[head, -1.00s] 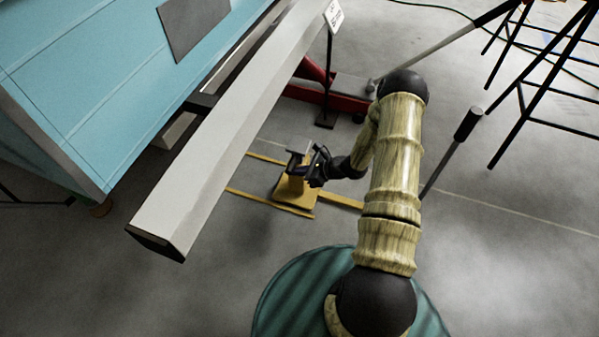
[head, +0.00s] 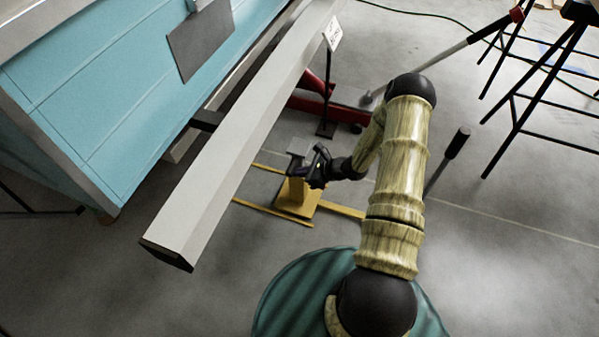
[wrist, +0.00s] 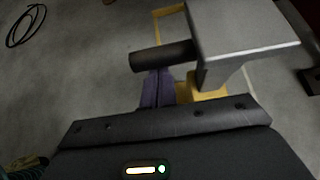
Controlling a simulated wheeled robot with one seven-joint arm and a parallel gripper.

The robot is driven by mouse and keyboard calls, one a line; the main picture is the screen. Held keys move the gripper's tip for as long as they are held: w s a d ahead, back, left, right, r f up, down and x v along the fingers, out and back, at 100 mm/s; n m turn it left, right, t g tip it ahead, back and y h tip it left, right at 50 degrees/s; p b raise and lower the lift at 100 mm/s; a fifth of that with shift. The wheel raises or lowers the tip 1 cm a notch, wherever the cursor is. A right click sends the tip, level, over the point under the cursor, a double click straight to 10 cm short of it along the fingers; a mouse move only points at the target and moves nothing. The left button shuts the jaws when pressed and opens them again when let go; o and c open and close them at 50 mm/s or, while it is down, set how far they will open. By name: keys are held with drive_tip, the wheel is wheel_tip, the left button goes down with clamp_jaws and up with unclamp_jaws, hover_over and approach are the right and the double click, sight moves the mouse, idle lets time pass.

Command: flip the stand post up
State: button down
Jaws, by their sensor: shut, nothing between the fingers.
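The stand has a flat yellow base (head: 311,207) on the floor, a yellow post (head: 297,192) and a grey top plate (head: 300,147). The post looks roughly upright, partly hidden by my gripper. In the wrist view the grey top (wrist: 245,32) is large at the upper right, with a dark cylinder (wrist: 163,56) sticking out to its left. My gripper (head: 317,166) is at the right side of the stand's upper part. In the wrist view its shut, empty fingers (wrist: 158,88) appear just below the cylinder; I cannot tell whether they touch it.
A long grey beam (head: 245,135) runs beside the blue camper (head: 110,95), left of the stand. A red jack (head: 330,108) and a thin sign stand (head: 329,85) are behind. Black stool legs (head: 530,100) are at the right. The floor right of my arm is mostly clear.

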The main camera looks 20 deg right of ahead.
drive_tip(key=shift+w+a, duration=0.1)
wheel_tip(320, 180, down, 4)
drive_tip(key=d+f+b, duration=0.1)
drive_tip(key=b, duration=0.2)
drive_tip(key=p+v, duration=0.5)
drive_tip(key=v, duration=0.6)
drive_tip(key=shift+a+r, duration=0.3)
drive_tip(key=shift+a, duration=0.1)
